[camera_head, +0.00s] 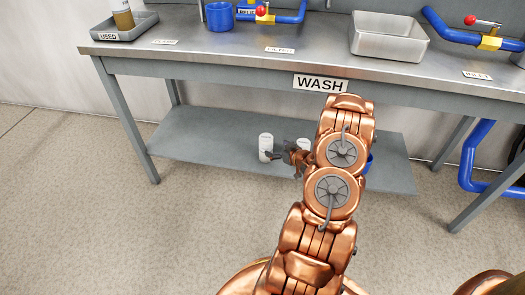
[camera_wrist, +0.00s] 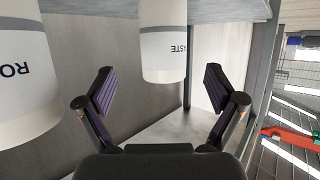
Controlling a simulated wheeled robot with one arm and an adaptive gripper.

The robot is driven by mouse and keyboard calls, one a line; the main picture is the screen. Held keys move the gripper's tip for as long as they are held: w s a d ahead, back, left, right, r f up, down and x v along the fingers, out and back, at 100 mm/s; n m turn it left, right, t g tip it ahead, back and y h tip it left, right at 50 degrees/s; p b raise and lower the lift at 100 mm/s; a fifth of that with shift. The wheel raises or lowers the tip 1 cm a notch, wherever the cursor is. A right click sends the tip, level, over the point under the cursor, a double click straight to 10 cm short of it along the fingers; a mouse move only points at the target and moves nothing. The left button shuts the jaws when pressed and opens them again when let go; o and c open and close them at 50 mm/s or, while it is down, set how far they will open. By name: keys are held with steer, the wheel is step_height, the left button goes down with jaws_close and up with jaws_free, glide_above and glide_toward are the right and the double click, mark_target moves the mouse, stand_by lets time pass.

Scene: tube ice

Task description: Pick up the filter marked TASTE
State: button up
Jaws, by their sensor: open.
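The filter marked TASTE (camera_wrist: 163,45) is a white cylinder with a grey band. In the wrist view, which looks upside down, it shows between the fingers of my gripper (camera_wrist: 158,72), with only part of its word visible. My gripper is open and holds nothing. In the head view a white filter (camera_head: 265,146) stands upright on the low shelf beside my gripper (camera_head: 271,156); it appears to be the TASTE one, though its label is too small to read. How far the fingers reach around it I cannot tell.
A second white filter with letters RO (camera_wrist: 22,75) is close by at the left of the wrist view. The low grey shelf (camera_head: 205,135) has free room at its left. The WASH bench (camera_head: 225,62) and its legs frame the space. A blue thing (camera_head: 369,163) is partly behind my arm.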

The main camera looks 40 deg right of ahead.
mark_target(270, 149)
steer(key=shift+a+x, duration=0.15)
steer(key=shift+x, duration=0.6)
steer(key=shift+a+x, duration=0.1)
steer(key=shift+x, duration=0.65)
steer(key=w+f+b, duration=0.1)
steer(key=w, duration=0.1)
steer(key=w+f+b, duration=0.1)
steer(key=f, duration=0.1)
steer(key=shift+w+d, duration=0.2)
steer(key=shift+w, duration=0.15)
steer(key=shift+w+d, duration=0.1)
steer(key=shift+w, duration=0.25)
steer(key=shift+c, duration=0.2)
steer(key=c, duration=1.5)
